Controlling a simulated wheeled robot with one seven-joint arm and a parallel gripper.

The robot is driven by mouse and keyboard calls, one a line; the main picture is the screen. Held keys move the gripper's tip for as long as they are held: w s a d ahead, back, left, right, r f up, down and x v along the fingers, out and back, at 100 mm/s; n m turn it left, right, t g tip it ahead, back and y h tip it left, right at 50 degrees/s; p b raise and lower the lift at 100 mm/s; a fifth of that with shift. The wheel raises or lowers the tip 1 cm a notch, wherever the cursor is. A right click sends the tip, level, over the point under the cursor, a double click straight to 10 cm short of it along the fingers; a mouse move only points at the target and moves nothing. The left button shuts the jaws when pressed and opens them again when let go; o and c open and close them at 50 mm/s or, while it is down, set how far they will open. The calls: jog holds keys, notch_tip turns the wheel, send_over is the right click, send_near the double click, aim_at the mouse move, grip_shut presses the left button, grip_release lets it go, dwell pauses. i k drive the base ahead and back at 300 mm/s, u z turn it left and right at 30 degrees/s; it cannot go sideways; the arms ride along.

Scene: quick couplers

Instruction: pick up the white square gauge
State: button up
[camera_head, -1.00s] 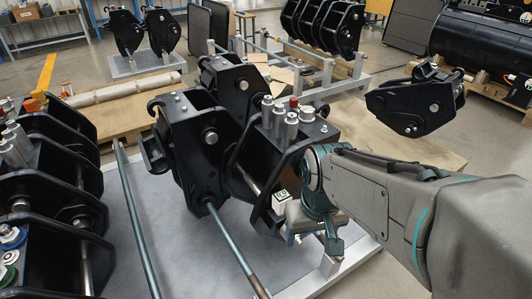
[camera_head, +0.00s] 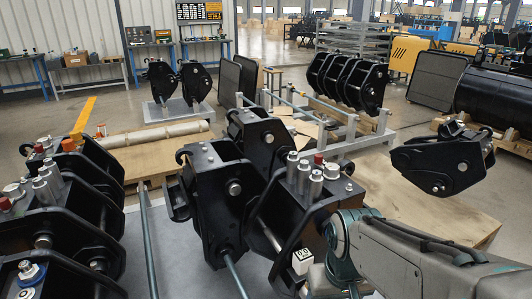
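The white square gauge (camera_head: 302,260) shows a small dark display and sits at the lower middle, against the front of a black coupler (camera_head: 300,205). My gripper (camera_head: 318,283) is at the bottom of the view, just right of and below the gauge. It looks very close to the gauge, but I cannot tell whether it touches it. The fingertips are partly hidden and near the lower edge, so their opening does not show. My arm comes in from the lower right.
Silver cylinders and a red-capped one (camera_head: 318,160) stand on the coupler just above my gripper. Another black coupler (camera_head: 215,195) stands close on the left, with a steel bar (camera_head: 236,277) below it. More black couplers (camera_head: 65,210) fill the left side.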

aim_at(301, 258)
jog(key=z, duration=0.05)
jog(key=k, duration=0.5)
jog(key=z, duration=1.7)
jog(key=i, duration=0.9)
jog(key=u, duration=2.5)
